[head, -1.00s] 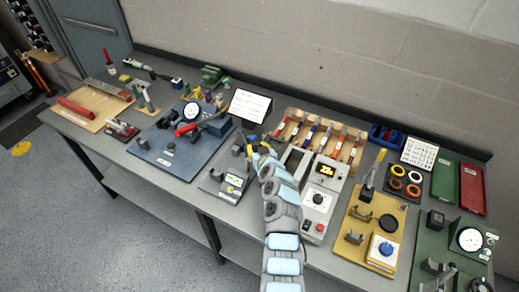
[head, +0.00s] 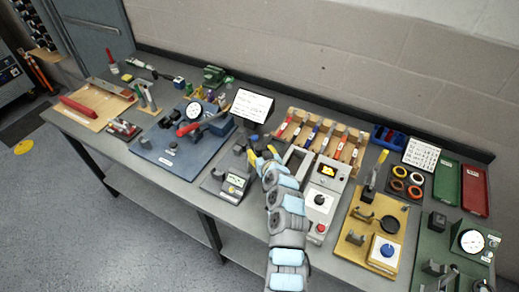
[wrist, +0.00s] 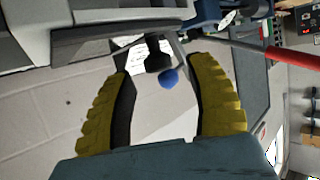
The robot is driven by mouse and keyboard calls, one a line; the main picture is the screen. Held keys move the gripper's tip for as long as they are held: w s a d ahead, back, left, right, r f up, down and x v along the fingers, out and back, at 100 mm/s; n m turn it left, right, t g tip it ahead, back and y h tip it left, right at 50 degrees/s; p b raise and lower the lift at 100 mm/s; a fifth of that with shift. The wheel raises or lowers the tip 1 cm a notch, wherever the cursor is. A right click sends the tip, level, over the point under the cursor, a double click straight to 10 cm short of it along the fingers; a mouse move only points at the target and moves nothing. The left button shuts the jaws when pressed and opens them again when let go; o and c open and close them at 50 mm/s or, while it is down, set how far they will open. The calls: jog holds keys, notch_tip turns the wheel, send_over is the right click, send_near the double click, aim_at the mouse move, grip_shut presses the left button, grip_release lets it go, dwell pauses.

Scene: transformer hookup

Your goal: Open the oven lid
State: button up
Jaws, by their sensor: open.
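The oven (head: 320,200) is a light grey box with an orange display, a dark knob and a red button, right of my gripper in the head view. A grey framed part (head: 296,160) adjoins its left side; I cannot tell if this is the lid. My gripper (head: 263,153) is open beside that part, its yellow fingers spread and apart. In the wrist view my gripper (wrist: 162,85) has a small blue ball (wrist: 169,78) and a black block (wrist: 158,57) showing beyond and between the fingers. A pale grey box edge lies at upper left there. My arm hides part of the oven's left side.
A wooden rack of coloured tools (head: 325,140) is behind the oven. A yellow board (head: 352,250) lies to its right.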

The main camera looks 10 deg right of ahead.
jog(key=shift+s+d+r, duration=0.1)
jog(key=shift+s+r, duration=0.2)
jog(key=shift+s, duration=0.15)
jog(key=v, duration=0.7)
jog(key=shift+s, duration=0.45)
jog(key=shift+r, duration=0.1)
